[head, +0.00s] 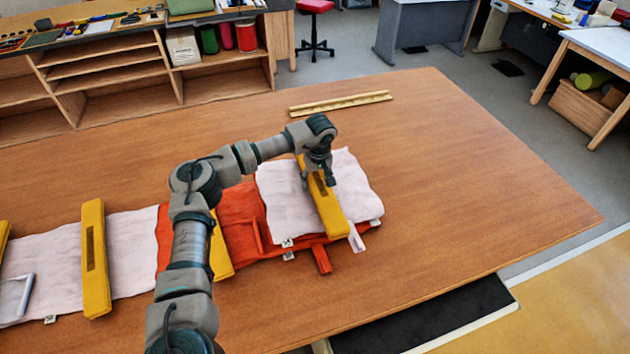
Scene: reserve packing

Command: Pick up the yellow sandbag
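A long yellow sandbag (329,214) with a dark strip lies tilted across a white cloth (285,198) at the right end of a row of cloths. My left gripper (318,180) is over the upper half of this sandbag, its fingers down at the bag's sides. The bag appears to rest on the cloth; whether the fingers press on it I cannot tell. Another yellow sandbag (95,270) lies on the left white cloth (135,240). A third (220,256) is partly hidden behind my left arm. My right gripper is not in view.
An orange-red cloth (240,215) lies partly under the right white cloth. A yellow piece (4,236) and a pale frame (15,298) are at the left edge. A wooden strip (340,103) lies farther back. The brown table (470,190) is clear at right.

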